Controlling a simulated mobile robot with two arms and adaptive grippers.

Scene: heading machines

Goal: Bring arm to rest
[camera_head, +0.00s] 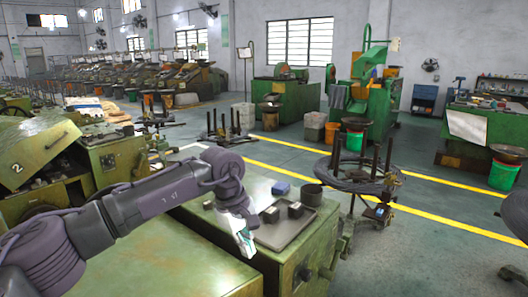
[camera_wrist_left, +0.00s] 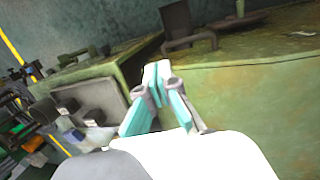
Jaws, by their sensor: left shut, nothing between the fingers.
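My left arm comes in from the left in the head view. Its gripper (camera_head: 246,243) hangs above the green machine top, at the left edge of a grey tray. In the left wrist view the fingers of the left gripper (camera_wrist_left: 157,72) are closed together with nothing between them. My right gripper is not in view.
The grey tray (camera_head: 285,232) on the green machine (camera_head: 190,262) holds small dark blocks (camera_head: 296,210). A dark cup (camera_head: 312,195) and a blue box (camera_head: 281,188) stand behind it. A wire coil stand (camera_head: 357,178) is on the floor to the right.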

